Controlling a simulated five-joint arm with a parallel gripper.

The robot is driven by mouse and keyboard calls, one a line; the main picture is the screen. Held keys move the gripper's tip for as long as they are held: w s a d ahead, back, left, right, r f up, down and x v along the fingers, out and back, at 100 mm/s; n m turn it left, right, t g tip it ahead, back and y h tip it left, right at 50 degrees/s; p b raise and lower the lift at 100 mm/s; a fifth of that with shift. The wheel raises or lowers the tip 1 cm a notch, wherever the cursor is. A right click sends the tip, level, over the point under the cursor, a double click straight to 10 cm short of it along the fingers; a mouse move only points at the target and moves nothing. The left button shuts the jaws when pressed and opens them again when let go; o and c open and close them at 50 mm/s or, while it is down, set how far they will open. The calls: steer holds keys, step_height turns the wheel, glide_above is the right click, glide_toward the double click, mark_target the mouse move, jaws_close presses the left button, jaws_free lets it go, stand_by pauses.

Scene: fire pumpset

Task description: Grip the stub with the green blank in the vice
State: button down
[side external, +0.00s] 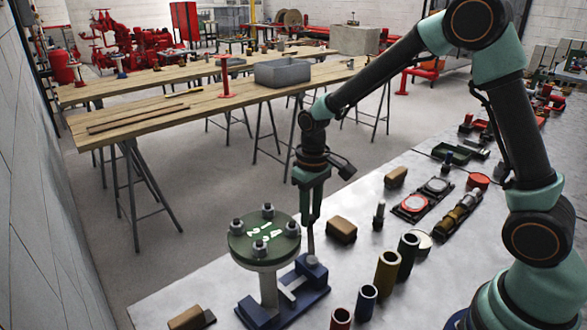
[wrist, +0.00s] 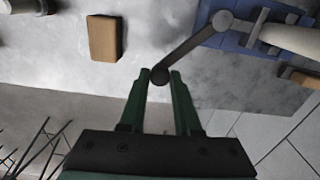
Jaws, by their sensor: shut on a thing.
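The blue vice (side external: 312,272) stands on the pale bench at the lower middle of the side view; part of it shows in the wrist view (wrist: 212,10). The stub's grey pipe (side external: 268,288) stands upright at the vice, topped by the green blank (side external: 264,236) with white marks and several bolts. I cannot tell whether the jaws touch the pipe. My gripper (side external: 311,222) points down just right of the blank. In the wrist view my gripper (wrist: 160,74) is shut on the dark end knob of the vice handle (wrist: 192,47), which slants to a round pivot.
A brown block (side external: 342,231) lies right of my gripper, with another (side external: 186,318) at the front left. A red-and-black tray (side external: 412,204) lies beyond.

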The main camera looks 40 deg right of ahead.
steer(key=shift+s+d+r+m, duration=0.1)
steer(key=shift+s+d+m, duration=0.55)
steer(key=shift+m, duration=0.35)
steer(key=c, duration=0.6)
jaws_free()
step_height(320, 180, up, 12)
